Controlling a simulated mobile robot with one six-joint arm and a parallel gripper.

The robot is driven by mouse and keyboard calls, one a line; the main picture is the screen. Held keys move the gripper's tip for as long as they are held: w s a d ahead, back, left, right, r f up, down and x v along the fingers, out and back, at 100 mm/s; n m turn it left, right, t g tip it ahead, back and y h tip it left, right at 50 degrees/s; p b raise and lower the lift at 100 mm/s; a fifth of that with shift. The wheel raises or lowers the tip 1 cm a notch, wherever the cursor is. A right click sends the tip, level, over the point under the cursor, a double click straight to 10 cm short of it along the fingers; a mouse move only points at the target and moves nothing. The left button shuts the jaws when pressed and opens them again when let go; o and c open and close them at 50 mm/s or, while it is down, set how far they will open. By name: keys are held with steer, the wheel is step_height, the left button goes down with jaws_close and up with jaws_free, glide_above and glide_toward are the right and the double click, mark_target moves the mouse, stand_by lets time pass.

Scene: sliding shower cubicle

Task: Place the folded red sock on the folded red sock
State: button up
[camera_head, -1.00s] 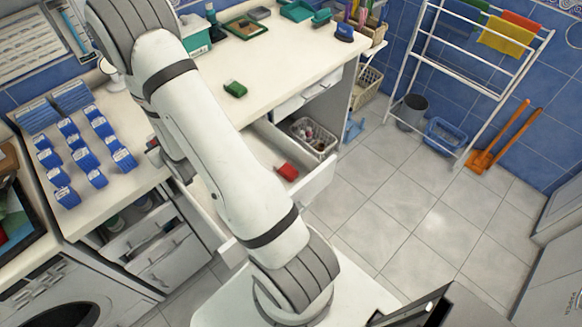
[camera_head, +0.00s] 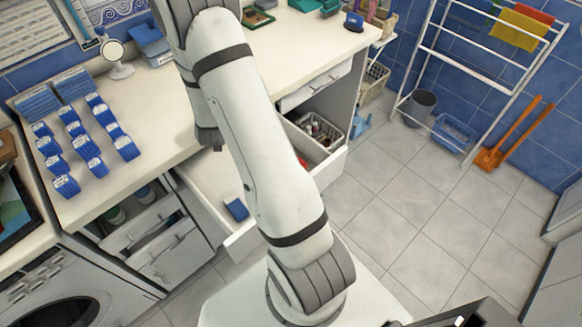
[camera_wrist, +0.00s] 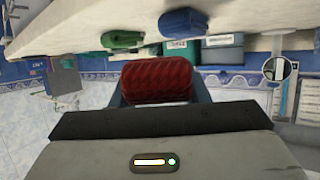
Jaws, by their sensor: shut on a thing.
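In the wrist view, my gripper (camera_wrist: 158,92) is shut on a folded red sock (camera_wrist: 157,78), with a finger on either side of it. In the head view, my arm hides the gripper and the held sock. Another red thing, apparently the other folded red sock (camera_head: 308,166), lies in the open drawer (camera_head: 328,172) below the counter. My arm covers most of it, so only a small red part shows.
A blue folded item (camera_head: 236,209) lies in the nearer part of the open drawers. A basket (camera_head: 318,132) stands behind the red sock. Rows of blue items (camera_head: 88,150) cover the left counter. The wrist view shows a green folded item (camera_wrist: 122,40) on the counter.

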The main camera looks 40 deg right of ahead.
steer(key=s+d+f+m+g+h+b, duration=0.3)
steer(key=s+d+m+g+b, duration=0.15)
steer(key=d, duration=0.25)
steer(key=s+d+f+m+g+h+b, duration=0.25)
steer(key=s+d+m+g+h, duration=0.2)
steer(key=d, duration=0.25)
steer(key=s+f+m+g+b, duration=0.2)
steer(key=s+f, duration=0.1)
steer(key=s+f+m+g+b, duration=0.2)
steer(key=s+f, duration=0.1)
steer(key=s+d+f+m+g+y+b, duration=0.1)
steer(key=s+f+m+g+b, duration=0.1)
steer(key=s+f+g, duration=0.1)
steer(key=shift+s+d+f+m, duration=0.1)
steer(key=shift+f+m, duration=0.3)
steer(key=shift+f, duration=2.3)
steer(key=shift+f, duration=0.15)
steer(key=o, duration=0.9)
steer(key=shift+o, duration=0.2)
